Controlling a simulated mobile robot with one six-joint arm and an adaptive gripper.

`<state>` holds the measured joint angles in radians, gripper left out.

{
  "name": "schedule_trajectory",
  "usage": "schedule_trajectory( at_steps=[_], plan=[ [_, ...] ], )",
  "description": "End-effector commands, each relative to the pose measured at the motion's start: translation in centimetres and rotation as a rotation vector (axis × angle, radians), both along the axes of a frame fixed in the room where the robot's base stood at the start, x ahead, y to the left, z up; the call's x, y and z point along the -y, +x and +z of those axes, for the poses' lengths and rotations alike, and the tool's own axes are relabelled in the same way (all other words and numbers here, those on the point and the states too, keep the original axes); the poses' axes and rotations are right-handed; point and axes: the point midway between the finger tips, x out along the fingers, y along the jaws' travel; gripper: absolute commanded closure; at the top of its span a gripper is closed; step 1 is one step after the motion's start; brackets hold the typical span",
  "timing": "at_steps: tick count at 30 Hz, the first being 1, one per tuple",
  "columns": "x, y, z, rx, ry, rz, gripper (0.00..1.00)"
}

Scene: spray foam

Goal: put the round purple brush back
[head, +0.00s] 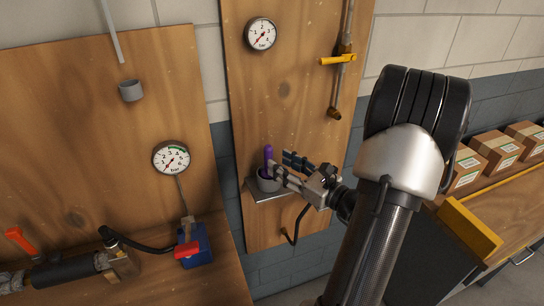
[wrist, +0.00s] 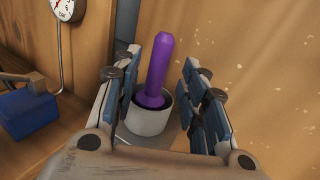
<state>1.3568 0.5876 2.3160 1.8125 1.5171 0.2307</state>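The round purple brush (head: 268,157) stands upright with a slight lean in a grey cup (head: 268,182) on a small metal shelf (head: 270,194) on the wooden panel. In the wrist view the purple handle (wrist: 158,68) rises from the pale cup (wrist: 150,118); its lower end is hidden inside the cup. My gripper (head: 287,168) is at the cup from the right. In the wrist view my gripper (wrist: 168,85) has its fingers apart on either side of the handle, with visible gaps on both sides.
Pressure gauges (head: 171,158) (head: 262,35) hang on the wooden boards. A yellow-handled valve (head: 338,60) is above right. A blue block with a red lever (head: 191,245) stands left below. Another grey cup (head: 131,90) hangs upper left. Cardboard boxes (head: 497,148) line the right bench.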

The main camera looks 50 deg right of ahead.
Motion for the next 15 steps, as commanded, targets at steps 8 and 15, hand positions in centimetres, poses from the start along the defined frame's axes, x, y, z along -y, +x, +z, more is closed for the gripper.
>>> schedule_trajectory(
  at_steps=[8, 15],
  plan=[
    [-0.1, -5.2, 0.1, 0.0, 0.002, -0.003, 0.61],
    [-0.3, -6.6, 0.0, 0.0, 0.0, 0.0, 0.61]
  ],
)
